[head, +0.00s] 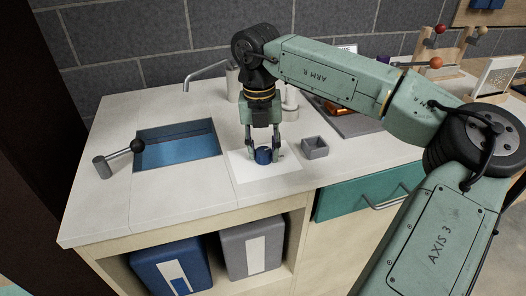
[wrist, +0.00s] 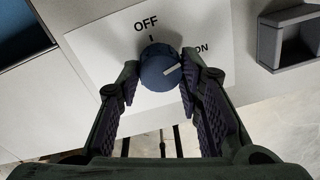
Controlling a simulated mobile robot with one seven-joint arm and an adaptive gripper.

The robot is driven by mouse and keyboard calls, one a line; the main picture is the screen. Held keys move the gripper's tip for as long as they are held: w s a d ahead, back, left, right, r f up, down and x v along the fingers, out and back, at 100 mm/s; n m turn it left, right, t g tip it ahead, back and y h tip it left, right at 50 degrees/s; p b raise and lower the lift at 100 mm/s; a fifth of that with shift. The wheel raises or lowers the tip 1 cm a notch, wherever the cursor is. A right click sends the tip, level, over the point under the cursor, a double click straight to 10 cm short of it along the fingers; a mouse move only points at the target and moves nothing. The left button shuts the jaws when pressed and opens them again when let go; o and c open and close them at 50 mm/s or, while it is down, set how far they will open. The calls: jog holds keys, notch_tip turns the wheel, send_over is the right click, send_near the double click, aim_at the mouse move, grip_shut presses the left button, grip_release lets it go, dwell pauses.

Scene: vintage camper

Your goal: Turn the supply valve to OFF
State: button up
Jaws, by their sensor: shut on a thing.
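The supply valve is a round blue knob (head: 263,157) on a white plate (head: 246,171) that lies on the counter. In the wrist view the knob (wrist: 155,72) has a white pointer line aimed to the right and slightly up, toward the ON label (wrist: 201,49). The OFF label (wrist: 146,22) and its short tick are above the knob. My gripper (head: 264,154) points down over the plate and is shut on the knob, one finger at each side. In the wrist view my gripper (wrist: 160,70) leaves the knob's top visible. A finger partly covers the area by ON.
A small grey open box (head: 315,148) stands close to the right of the plate. A sink (head: 178,150) is to the left, with a black-balled lever (head: 118,159) beyond it. A faucet (head: 205,70) and a dark cooktop (head: 355,122) are behind. A teal drawer (head: 350,199) is below.

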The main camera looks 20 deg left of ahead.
jog(key=n+b, duration=0.1)
jog(key=n, duration=0.2)
jog(key=shift+n, duration=0.4)
jog(key=n+b, duration=0.1)
jog(key=n, duration=0.2)
jog(key=shift+d+n, duration=0.1)
jog(key=shift+n, duration=0.2)
jog(key=n, duration=0.3)
jog(key=shift+n+b, duration=0.3)
jog(key=shift+b, duration=0.05)
jog(key=shift+n+y, duration=0.3)
jog(key=shift+n, duration=1.5)
jog(key=o, duration=1.2)
jog(key=shift+c, duration=0.2)
